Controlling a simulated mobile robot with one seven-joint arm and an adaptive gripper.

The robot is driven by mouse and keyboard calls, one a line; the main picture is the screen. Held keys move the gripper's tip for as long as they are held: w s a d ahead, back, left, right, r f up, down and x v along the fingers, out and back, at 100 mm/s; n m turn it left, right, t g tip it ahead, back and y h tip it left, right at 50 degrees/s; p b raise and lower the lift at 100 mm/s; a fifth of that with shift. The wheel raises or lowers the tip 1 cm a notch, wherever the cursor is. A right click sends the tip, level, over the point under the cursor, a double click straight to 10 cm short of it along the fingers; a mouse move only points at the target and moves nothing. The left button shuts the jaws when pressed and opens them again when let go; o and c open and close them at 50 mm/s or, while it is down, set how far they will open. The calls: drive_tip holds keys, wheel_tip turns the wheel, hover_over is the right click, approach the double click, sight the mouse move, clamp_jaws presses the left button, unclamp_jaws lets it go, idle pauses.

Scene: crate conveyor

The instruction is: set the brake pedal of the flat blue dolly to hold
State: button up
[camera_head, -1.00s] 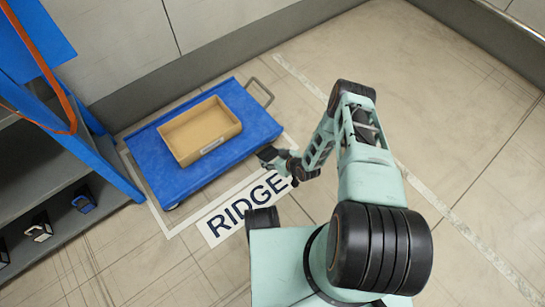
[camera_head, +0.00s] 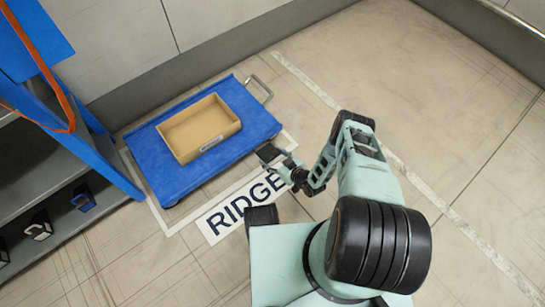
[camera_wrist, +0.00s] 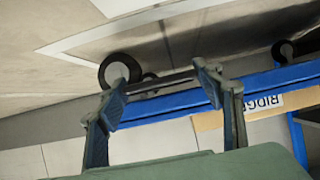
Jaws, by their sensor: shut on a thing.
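The flat blue dolly (camera_head: 150,165) stands on the floor inside a white outline, and its blue edge also shows upside down in the wrist view (camera_wrist: 165,107). A dark bar, seemingly the brake pedal (camera_wrist: 160,82), runs along the dolly's edge by a wheel (camera_wrist: 120,71). My gripper (camera_wrist: 160,92) has one finger at each end of this bar, holding it endwise. In the head view my gripper (camera_head: 268,154) is low at the dolly's near right side. The pedal cannot be made out there, and its set position is not clear.
An open tan crate (camera_head: 179,150) lies on the dolly. A blue-framed shelf (camera_head: 115,167) stands at left, and walls stand behind. A RIDGE floor sign (camera_head: 207,228) lies in front. Floor at right is clear.

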sight(273, 157)
drive_tip(key=shift+w, duration=0.1)
drive_tip(key=o, duration=1.7)
drive_tip(key=shift+r, duration=0.1)
drive_tip(key=shift+r, duration=4.95)
